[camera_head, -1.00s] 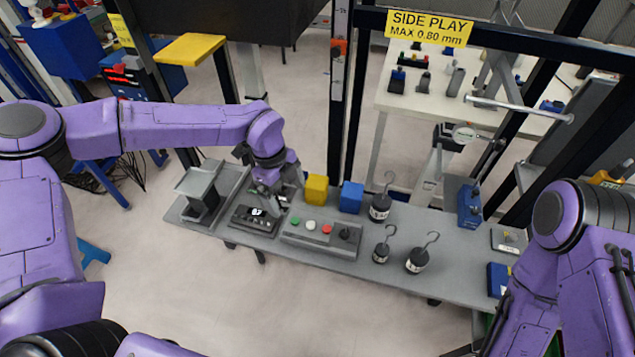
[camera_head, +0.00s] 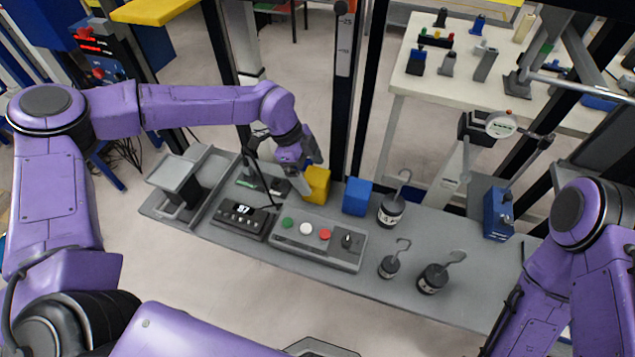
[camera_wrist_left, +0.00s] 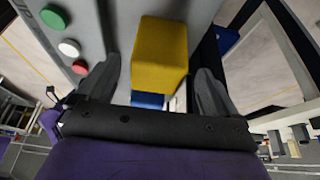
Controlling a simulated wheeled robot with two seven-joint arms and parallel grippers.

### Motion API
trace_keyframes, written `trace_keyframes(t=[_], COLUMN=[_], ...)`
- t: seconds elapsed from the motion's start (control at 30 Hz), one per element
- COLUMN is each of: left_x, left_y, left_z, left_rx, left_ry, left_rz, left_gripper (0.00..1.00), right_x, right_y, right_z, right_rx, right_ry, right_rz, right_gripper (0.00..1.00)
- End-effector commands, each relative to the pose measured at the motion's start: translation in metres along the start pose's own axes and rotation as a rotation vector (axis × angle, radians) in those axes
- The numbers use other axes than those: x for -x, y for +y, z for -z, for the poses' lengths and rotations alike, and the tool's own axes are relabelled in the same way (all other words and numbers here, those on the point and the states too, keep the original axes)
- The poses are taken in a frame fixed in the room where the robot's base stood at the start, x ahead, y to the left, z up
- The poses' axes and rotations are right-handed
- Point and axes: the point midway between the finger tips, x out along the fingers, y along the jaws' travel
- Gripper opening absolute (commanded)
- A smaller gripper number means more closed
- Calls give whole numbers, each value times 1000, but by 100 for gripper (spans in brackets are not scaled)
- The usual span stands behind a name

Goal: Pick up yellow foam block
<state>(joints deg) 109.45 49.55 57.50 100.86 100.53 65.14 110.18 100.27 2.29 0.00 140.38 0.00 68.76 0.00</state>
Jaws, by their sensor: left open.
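The yellow foam block (camera_head: 317,186) stands on the grey bench (camera_head: 225,232), behind the button panel. My left gripper (camera_head: 303,185) is at the block's left side in the head view, partly covering it. In the left wrist view the yellow block (camera_wrist_left: 160,52) lies ahead between the two open fingers of my left gripper (camera_wrist_left: 160,88), with a gap visible toward the right finger. I cannot tell whether a finger touches it. My right arm (camera_head: 575,240) shows at the right, but its gripper is not in view.
A blue block (camera_head: 356,196) stands just right of the yellow one. The button panel (camera_head: 318,240) and a display box (camera_head: 243,217) lie in front. Hooked weights (camera_head: 391,209) stand to the right. A dark upright post (camera_head: 342,110) rises behind the blocks.

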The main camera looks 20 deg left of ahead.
Motion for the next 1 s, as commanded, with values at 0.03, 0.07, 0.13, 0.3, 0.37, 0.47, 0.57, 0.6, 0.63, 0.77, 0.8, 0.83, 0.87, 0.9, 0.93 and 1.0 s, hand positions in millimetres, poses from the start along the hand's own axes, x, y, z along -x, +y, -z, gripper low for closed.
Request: trace_keyframes(t=[0.03, 0.07, 0.13, 0.3, 0.37, 0.47, 0.57, 0.6, 0.63, 0.77, 0.8, 0.83, 0.87, 0.9, 0.93, 1.0], left_x=[-4, -8, -20, -50, -54, -55, -55, -55, -55, -55, -55, -55, -55, -55, -55, -55], left_y=[1, 1, 3, 2, 2, 2, 2, 2, 2, 2, 1, 1, 1, 1, 1, 1], left_z=[1, 2, 6, 6, 6, 6, 6, 6, 6, 6, 6, 6, 6, 6, 6, 6], left_rx=[0, -1, -2, -3, -4, -5, -5, -5, -5, -5, -5, -5, -5, -5, -5, -5], left_ry=[-1, -1, -1, -2, -1, 0, 0, 0, 0, 0, 0, 0, 0, 0, 0, 0], left_rz=[-3, -4, -6, -3, -1, -1, -1, -1, -1, -1, -1, -1, -1, -1, -1, -1], left_gripper=[94, 94, 94, 94, 94, 94, 94, 81, 71, 38, 38, 38, 38, 38, 38, 38], right_x=[4, 7, 15, 20, 20, 20, 19, 19, 19, 19, 19, 19, 19, 19, 19, 19], right_y=[0, 1, 1, 2, 2, 2, 2, 2, 2, 2, 2, 2, 2, 2, 2, 2], right_z=[2, 3, 6, 8, 8, 8, 8, 8, 8, 8, 8, 8, 8, 8, 8, 8], right_rx=[0, 0, 0, 0, 0, 0, 0, 0, 0, 0, 0, 0, 0, 0, 0, 0], right_ry=[0, 0, 0, 0, 0, 0, 0, 0, 0, 0, 0, 0, 0, 0, 0, 0], right_rz=[0, 0, 0, 0, 0, 0, 0, 0, 0, 0, 0, 0, 0, 0, 0, 0], right_gripper=[43, 43, 43, 43, 43, 43, 43, 43, 43, 43, 43, 43, 43, 43, 43, 43])
